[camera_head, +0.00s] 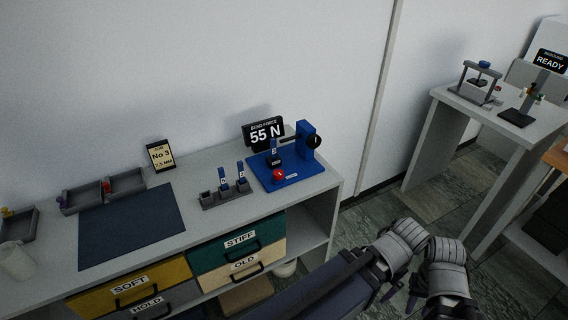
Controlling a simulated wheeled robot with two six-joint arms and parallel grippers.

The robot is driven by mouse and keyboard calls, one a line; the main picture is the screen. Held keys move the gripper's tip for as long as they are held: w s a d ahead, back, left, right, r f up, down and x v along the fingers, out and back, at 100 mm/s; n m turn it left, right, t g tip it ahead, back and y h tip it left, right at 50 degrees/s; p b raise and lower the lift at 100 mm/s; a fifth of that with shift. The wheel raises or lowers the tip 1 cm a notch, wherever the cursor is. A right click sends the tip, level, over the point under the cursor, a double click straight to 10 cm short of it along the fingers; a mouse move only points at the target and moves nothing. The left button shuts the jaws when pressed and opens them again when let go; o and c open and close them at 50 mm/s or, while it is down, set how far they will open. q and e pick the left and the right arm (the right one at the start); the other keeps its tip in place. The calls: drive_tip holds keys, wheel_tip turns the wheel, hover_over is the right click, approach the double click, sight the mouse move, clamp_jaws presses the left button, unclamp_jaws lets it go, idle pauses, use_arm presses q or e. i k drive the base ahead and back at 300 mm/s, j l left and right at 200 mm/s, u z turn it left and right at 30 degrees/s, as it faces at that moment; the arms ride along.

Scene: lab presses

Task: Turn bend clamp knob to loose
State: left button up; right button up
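A blue bend tester (290,180) stands at the right end of the grey bench. It has a flat base, a blue post (306,136) with a round black knob (315,142), and a red knob (278,175) at its front. No label on either knob is readable, so I cannot tell which is the clamp knob or its setting.
A display reading 55 N (264,132) stands behind the tester. A grey rack (226,197) with blue pieces is left of it. A second table (500,118) stands right.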

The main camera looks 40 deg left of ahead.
sight(278, 174)
drive_tip(key=u, duration=1.35)
